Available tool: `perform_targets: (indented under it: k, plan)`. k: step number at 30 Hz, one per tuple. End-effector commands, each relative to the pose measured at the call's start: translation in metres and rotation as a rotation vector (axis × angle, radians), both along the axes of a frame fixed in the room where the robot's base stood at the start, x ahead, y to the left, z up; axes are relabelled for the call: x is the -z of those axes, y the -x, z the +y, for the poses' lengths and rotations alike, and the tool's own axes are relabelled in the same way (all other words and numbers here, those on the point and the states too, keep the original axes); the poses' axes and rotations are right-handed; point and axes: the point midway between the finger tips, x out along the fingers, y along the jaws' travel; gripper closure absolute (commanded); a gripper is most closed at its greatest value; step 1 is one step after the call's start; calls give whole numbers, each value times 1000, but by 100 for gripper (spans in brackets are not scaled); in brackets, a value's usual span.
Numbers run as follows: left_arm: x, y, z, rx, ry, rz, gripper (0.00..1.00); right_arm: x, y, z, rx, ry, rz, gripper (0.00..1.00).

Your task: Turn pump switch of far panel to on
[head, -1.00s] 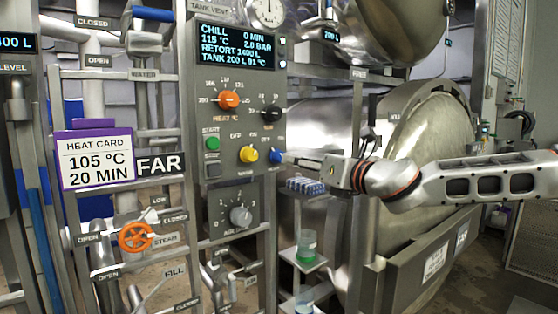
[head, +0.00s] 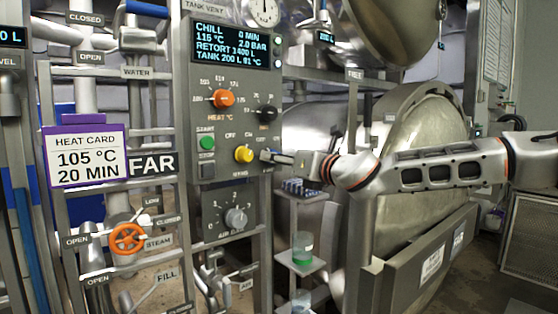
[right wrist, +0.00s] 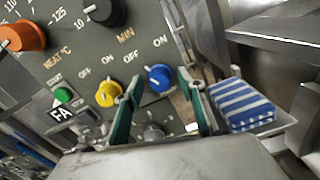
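The far panel (head: 228,205) is a grey box with a lit display, beside a black FAR sign (head: 153,164). Its lower switch row has a yellow knob (head: 244,154), also visible in the right wrist view (right wrist: 108,94), and a blue knob (right wrist: 160,78). I cannot read a pump label by either knob. My right gripper (head: 266,156) is at the blue knob and hides it in the head view. In the right wrist view its two fingers are apart, one on each side of the blue knob; I cannot tell whether they touch it. My left gripper is not in view.
An orange heat knob (head: 223,98), a black minutes knob (head: 267,113) and a green start button (head: 207,142) are close by on the panel. A blue-striped block (right wrist: 242,104) lies on a small shelf beside the gripper. The steel retort (head: 428,150) stands behind the arm.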

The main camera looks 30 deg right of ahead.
Motion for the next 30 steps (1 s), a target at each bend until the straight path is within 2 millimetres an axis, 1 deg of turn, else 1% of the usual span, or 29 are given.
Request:
perform_targets:
  k: [1, 4, 5, 11, 17, 20, 26, 30]
  plan:
    - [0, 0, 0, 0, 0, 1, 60, 0, 0, 0, 0, 0, 0, 68]
    - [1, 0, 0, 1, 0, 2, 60, 0, 0, 0, 0, 0, 0, 94]
    - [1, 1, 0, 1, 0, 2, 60, 0, 0, 0, 0, 0, 0, 99]
    - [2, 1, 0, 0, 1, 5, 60, 0, 0, 0, 0, -3, 0, 99]
    - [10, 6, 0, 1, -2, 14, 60, 2, 0, 0, 1, -47, 5, 99]
    - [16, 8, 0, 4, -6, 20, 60, 3, -1, 0, 1, -94, 9, 99]
    - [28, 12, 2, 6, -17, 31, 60, 5, -2, 0, 1, -242, 22, 99]
    - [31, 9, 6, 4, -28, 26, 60, 5, -2, 0, 2, -375, 34, 99]
